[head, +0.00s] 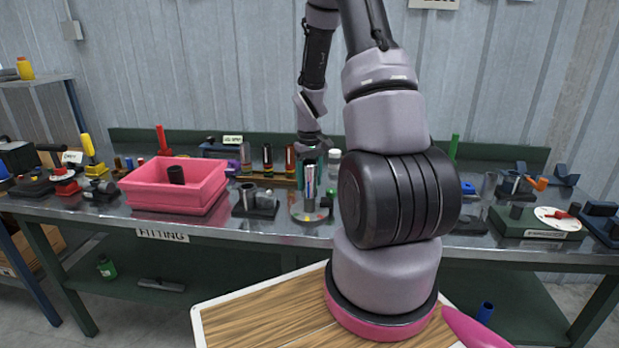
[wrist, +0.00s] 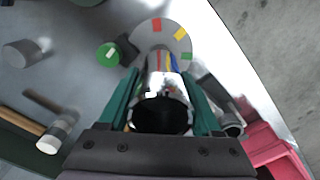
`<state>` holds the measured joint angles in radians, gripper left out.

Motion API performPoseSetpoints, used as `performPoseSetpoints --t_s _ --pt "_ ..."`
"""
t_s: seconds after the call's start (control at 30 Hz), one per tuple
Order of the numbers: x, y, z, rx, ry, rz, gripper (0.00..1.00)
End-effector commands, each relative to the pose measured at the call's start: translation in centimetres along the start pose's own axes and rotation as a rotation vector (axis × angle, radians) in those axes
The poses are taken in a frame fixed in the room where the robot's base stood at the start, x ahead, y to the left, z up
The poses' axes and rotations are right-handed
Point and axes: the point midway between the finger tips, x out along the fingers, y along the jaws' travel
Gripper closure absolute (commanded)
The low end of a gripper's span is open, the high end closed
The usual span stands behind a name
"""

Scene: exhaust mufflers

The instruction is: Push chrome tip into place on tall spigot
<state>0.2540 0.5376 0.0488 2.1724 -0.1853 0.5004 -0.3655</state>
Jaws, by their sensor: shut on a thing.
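My gripper (head: 309,166) points down above the bench and its green fingers are closed on the shiny chrome tip (head: 310,182). In the wrist view my gripper (wrist: 164,108) has one finger on each side of the chrome tip (wrist: 160,88), whose dark open end faces the camera. The tip is roughly upright over a round grey disc (head: 300,214) with coloured patches. The disc also shows beyond the tip in the wrist view (wrist: 178,36). The tall spigot cannot be made out; I cannot tell whether the tip is around it.
A pink bin (head: 150,198) and a black block with short cylinders (head: 263,209) stand left of the disc. A green round piece (wrist: 108,54) lies close to the disc. A mallet with a white end (wrist: 53,137) lies nearby. Several tubes stand behind in a wooden rack (head: 262,180).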

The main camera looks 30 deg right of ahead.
Motion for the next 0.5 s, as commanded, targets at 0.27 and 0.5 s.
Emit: performPoseSetpoints --t_s 0.27,0.5 --pt "0.9 0.0 0.0 0.0 -0.002 -0.001 0.83" --pt "1.6 0.0 0.0 0.0 -0.001 -0.001 0.83"
